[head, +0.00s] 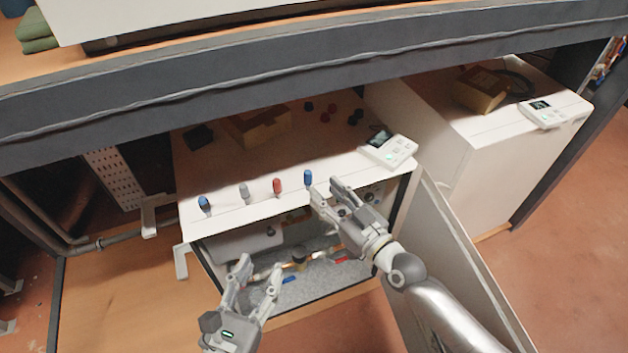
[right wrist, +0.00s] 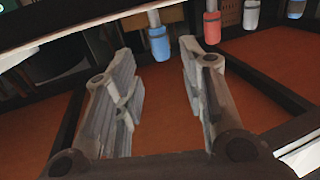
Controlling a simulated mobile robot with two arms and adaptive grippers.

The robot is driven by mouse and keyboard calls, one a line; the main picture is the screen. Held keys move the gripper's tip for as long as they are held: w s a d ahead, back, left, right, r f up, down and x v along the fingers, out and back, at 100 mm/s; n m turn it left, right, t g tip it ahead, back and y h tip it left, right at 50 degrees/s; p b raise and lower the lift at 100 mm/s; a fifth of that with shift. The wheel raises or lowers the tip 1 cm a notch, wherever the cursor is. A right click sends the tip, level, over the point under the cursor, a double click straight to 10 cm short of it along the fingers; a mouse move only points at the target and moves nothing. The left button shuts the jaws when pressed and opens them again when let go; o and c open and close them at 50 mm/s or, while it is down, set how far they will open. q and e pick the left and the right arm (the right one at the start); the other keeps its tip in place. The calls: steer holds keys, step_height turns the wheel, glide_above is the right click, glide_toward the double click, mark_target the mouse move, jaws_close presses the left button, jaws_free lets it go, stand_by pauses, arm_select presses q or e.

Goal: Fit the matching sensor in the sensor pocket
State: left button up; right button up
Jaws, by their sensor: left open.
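Several sensors stand upright in a row along the front of the white unit's top in the head view: a blue one (head: 204,204), a grey one (head: 244,191), a red one (head: 277,187) and another blue one (head: 308,179). My right gripper (head: 324,187) is open and empty, close to the rightmost blue sensor. In the right wrist view that blue sensor (right wrist: 159,40) is beyond the spread fingers, with the red sensor (right wrist: 212,24) to its right. My left gripper (head: 259,270) is open and empty before the unit's open front. I cannot make out the sensor pocket.
The unit's open interior holds pipes, a blue handle (head: 290,280) and a red handle (head: 342,260). An open door panel (head: 455,250) stands at right. A white controller (head: 389,150) and a cardboard box (head: 258,125) sit on top. A dark beam (head: 300,75) crosses above.

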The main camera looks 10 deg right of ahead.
steer(key=shift+v, duration=2.25)
steer(key=s+d+f+m+g+h, duration=0.1)
steer(key=s+d+f+g+h, duration=0.15)
steer(key=f, duration=0.85)
steer(key=s+d+f+m+g+h, duration=0.1)
steer(key=s+d+f+g+h, duration=0.2)
steer(key=f, duration=0.9)
steer(key=s+d+f+m+g+h, duration=0.1)
steer(key=s+d+f, duration=0.3)
steer(key=f, duration=0.7)
steer(key=s+d+f+g, duration=0.1)
steer(key=s+f+g, duration=0.1)
steer(key=s+f, duration=0.4)
steer(key=s+f+g+h, duration=0.1)
steer(key=s+f+g, duration=0.2)
steer(key=s, duration=1.2)
steer(key=s+d+f+g+h, duration=0.1)
steer(key=s+f+g, duration=0.2)
steer(key=s+f, duration=0.6)
steer(key=shift+s+d+f+m, duration=0.3)
steer(key=shift+s+f, duration=0.05)
steer(key=shift+s, duration=0.3)
steer(key=shift+h, duration=0.25)
